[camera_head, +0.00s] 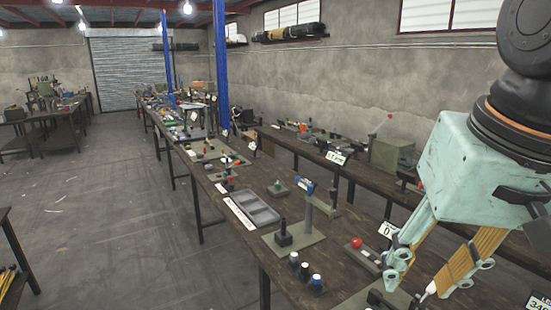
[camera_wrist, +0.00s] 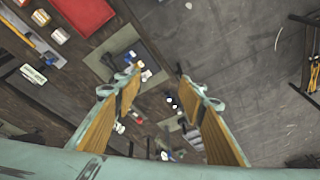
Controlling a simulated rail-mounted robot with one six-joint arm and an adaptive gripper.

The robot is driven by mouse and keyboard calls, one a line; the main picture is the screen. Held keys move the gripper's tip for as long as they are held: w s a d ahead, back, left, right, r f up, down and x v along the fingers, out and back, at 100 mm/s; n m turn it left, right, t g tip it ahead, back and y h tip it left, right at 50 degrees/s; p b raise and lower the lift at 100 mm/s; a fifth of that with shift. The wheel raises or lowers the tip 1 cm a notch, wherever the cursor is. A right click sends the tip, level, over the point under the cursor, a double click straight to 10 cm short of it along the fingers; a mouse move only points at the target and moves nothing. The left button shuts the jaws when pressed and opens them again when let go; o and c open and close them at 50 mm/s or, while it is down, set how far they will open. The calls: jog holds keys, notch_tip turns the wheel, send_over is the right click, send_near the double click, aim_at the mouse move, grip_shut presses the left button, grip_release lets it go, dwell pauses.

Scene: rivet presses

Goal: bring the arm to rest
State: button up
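My gripper (camera_head: 408,289) hangs at the right of the head view, below the pale green gripper body. Its two fingers with tan pads are spread apart, with nothing held between them. In the wrist view my gripper (camera_wrist: 156,72) also shows open, its fingertips apart above the bench edge. The gripper appears to be above the near end of the long workbench (camera_head: 226,217). I cannot tell its exact height over the bench.
On the bench near the gripper are a red knob (camera_head: 357,243), a hand press on a green-grey plate (camera_head: 300,246), dark pegs with coloured tops (camera_head: 305,272) and a grey compartment tray (camera_head: 250,208). A second bench runs along the wall. Open floor (camera_head: 110,210) lies to the left.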

jog(key=s+f+n+b, duration=0.1)
jog(key=s+f, duration=0.2)
jog(key=s, duration=0.4)
jog(key=shift+s+f+n+t, duration=0.15)
jog(key=shift+f+n+t, duration=0.15)
jog(key=shift+n, duration=0.1)
